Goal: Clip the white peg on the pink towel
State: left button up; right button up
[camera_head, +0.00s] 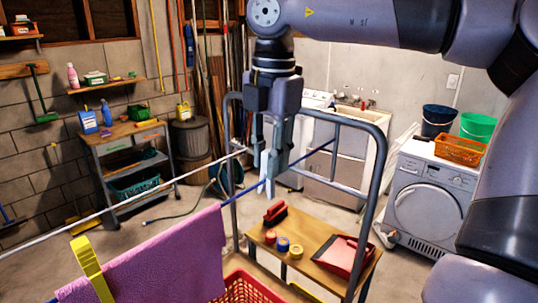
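The pink towel (165,262) hangs over the blue line at the lower left. A yellow peg (91,268) sits on the towel's left part. My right gripper (267,168) comes down from above, to the right of the towel. It is shut on the white peg (268,187), which points downward between the fingertips. The peg overlaps the blue line in the picture, beyond the towel's right edge and apart from the towel. I cannot tell whether the peg touches the line. My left gripper is out of view.
A grey rack frame (372,215) carries the lines. A red basket (252,288) is below the towel. A wooden bench (302,262) holds a brush, tape rolls and a red dustpan (343,256). A washing machine (428,198) stands at the right. The floor at the left is mostly clear.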

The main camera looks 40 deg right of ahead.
grip_shut()
jog(key=shift+r+p, duration=2.05)
jog(key=shift+r, duration=0.7)
